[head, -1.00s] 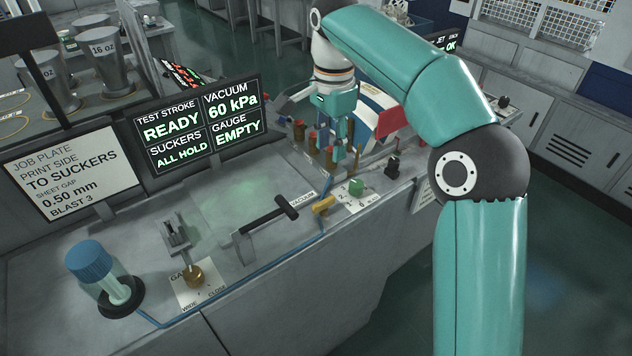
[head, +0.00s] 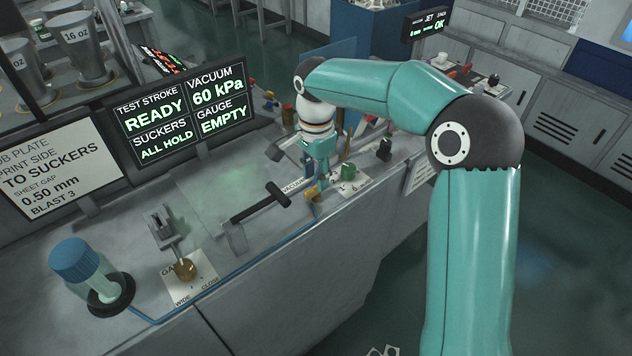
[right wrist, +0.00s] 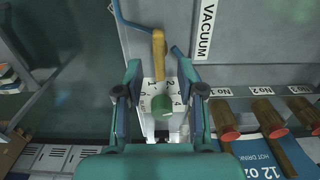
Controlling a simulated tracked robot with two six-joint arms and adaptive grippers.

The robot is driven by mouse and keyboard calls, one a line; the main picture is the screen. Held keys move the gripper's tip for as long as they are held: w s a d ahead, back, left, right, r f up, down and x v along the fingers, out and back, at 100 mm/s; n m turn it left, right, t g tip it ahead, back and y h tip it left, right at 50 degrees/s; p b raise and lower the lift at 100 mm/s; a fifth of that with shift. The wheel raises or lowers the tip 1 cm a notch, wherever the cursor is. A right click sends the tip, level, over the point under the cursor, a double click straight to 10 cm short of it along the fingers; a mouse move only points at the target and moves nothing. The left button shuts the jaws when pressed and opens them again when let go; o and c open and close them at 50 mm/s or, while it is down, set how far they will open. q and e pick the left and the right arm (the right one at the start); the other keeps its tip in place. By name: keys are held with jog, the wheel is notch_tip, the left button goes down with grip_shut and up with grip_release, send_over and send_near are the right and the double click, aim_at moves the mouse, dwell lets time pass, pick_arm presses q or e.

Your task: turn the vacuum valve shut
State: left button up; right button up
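The vacuum valve shows as a yellow lever (head: 312,197) on the bench, beside the VACUUM label and at the end of a blue hose. In the right wrist view the yellow lever (right wrist: 158,50) points away from me, with the hose beside its far end. My right gripper (head: 320,183) points down at the lever and partly hides it. In the right wrist view the gripper (right wrist: 159,72) is open, with one finger on each side of the lever's near part. Gaps show on both sides, so no contact is visible. My left gripper is out of view.
A green knob (right wrist: 161,104) on a numbered plate stands close to the lever; it also shows in the head view (head: 347,172). A black T-handle (head: 277,194) lies to the left. The display (head: 182,112) reads vacuum 60 kPa, suckers all hold.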

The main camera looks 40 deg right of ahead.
aim_at(316, 190)
jog(key=shift+f, duration=1.45)
jog(key=shift+c, duration=0.3)
grip_shut()
